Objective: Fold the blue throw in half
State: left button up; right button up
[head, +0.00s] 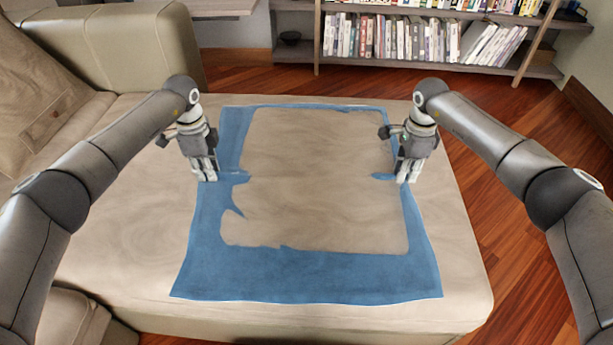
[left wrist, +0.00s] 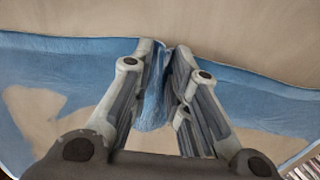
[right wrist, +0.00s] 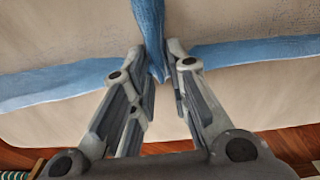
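The blue throw (head: 310,280) lies on the beige sofa seat (head: 110,270). It shows as a blue border, widest at the front, around a large beige area where the seat's colour shows. My left gripper (head: 206,178) is at the throw's left side, with a blue fold (left wrist: 153,95) between its close-set fingers. My right gripper (head: 403,181) is at the throw's right side. In the right wrist view a strip of the throw (right wrist: 150,30) runs in between its fingertips. Both grippers look closed on the cloth, low over the seat.
A padded armrest (head: 130,45) stands at the back left, with a cushion (head: 40,100) at the far left. A bookshelf (head: 420,65) with books stands behind the seat. Wooden floor (head: 500,150) lies to the right and behind. Bare seat surrounds the throw.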

pick_arm(q)
jog(key=shift+s+f, duration=0.1)
jog(key=shift+f, duration=0.05)
grip_shut()
pick_arm(e)
jog(key=shift+f, duration=0.15)
grip_shut()
